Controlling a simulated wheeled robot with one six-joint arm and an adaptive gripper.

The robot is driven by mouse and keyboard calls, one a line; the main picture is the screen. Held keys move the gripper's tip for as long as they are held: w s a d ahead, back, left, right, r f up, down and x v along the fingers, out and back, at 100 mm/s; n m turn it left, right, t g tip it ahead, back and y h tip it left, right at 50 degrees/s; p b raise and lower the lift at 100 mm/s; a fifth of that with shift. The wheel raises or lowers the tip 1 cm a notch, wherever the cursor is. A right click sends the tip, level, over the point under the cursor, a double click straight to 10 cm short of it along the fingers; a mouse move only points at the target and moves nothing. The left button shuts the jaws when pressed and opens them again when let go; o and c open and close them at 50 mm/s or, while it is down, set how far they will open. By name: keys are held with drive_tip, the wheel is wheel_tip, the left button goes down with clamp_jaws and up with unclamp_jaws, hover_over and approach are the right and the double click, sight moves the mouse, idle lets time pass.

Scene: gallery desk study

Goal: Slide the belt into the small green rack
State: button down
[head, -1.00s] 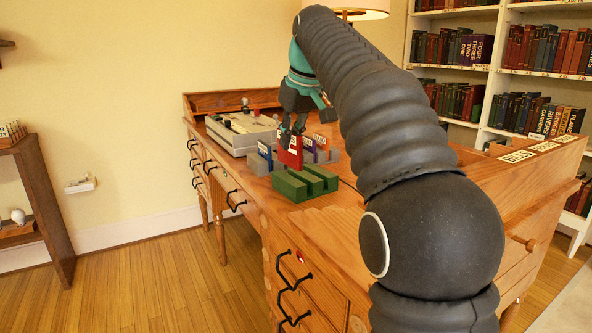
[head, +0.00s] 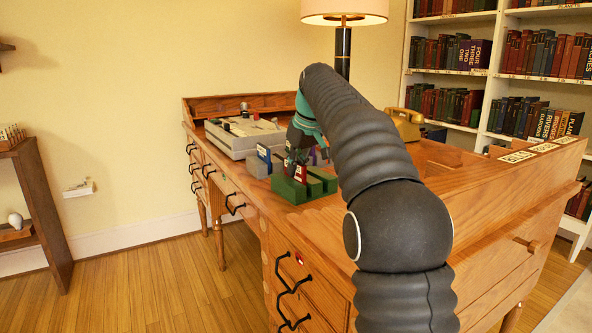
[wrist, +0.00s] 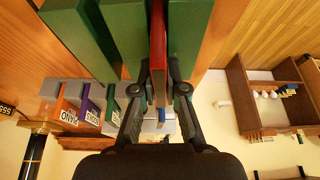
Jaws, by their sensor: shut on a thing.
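The belt is a thin red card (head: 300,173) with a pale label too small to read. My gripper (head: 298,157) is shut on it and holds it upright at the small green rack (head: 290,193). In the wrist view the red card (wrist: 158,45) stands between two green walls of the rack (wrist: 122,28), in line with a slot. My gripper's fingertips (wrist: 160,86) pinch it from both sides, close to the green walls. I cannot tell how deep the card sits in the slot.
A grey rack (head: 257,168) with blue, purple and orange labelled cards stands just behind the green one. A pale boxy device (head: 243,137) is farther back on the desk. A yellow telephone (head: 402,124) and a lamp (head: 343,55) stand beyond my arm.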

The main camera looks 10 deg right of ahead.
drive_tip(key=c, duration=1.2)
unclamp_jaws()
drive_tip(key=shift+p+v, duration=1.8)
drive_tip(key=shift+v, duration=4.3)
